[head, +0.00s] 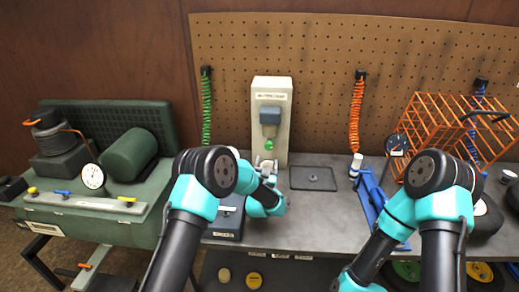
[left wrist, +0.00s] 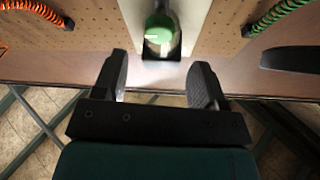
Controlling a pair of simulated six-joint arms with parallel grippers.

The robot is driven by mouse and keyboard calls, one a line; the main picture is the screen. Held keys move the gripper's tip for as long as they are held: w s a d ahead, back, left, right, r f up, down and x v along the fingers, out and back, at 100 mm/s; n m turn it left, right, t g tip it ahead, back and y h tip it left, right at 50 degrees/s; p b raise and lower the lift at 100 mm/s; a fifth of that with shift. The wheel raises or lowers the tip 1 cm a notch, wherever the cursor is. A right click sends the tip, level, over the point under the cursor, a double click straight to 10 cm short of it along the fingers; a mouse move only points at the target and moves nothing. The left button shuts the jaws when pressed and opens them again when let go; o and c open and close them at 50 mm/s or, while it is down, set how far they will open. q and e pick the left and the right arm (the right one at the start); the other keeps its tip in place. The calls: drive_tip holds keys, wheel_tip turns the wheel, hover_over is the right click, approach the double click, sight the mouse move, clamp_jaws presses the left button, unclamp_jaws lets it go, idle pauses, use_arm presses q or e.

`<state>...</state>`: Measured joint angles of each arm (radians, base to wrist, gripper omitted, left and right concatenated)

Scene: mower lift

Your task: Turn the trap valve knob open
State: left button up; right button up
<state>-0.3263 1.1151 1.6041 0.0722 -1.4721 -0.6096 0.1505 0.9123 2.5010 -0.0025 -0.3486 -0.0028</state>
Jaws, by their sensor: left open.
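The green trap valve knob (head: 268,145) is at the bottom of a blue-grey filter unit (head: 270,115) on a cream upright post (head: 285,83). In the left wrist view the green knob (left wrist: 160,21) shows at the top, beyond the fingertips and between their lines. My left gripper (head: 266,164) is just below and in front of the knob, partly hidden by my own arm.
A green tank machine (head: 130,153) with a gauge (head: 93,176) stands at the left. An orange wire rack (head: 450,115) and a blue stand (head: 370,195) are at the right. A dark flat tray (head: 313,179) lies on the grey bench beside the post. Coiled hoses hang on the pegboard.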

sight(269, 148)
use_arm(q)
drive_tip(key=shift+x, duration=3.75)
drive_tip(key=c, duration=0.9)
drive_tip(key=shift+d+n+y, duration=0.1)
drive_tip(key=shift+n+y, duration=1.1)
drive_tip(key=shift+n, duration=0.9)
drive_tip(key=shift+n+y, duration=1.2)
drive_tip(key=shift+n, duration=0.9)
drive_tip(key=o, duration=0.9)
drive_tip(key=shift+s, duration=0.1)
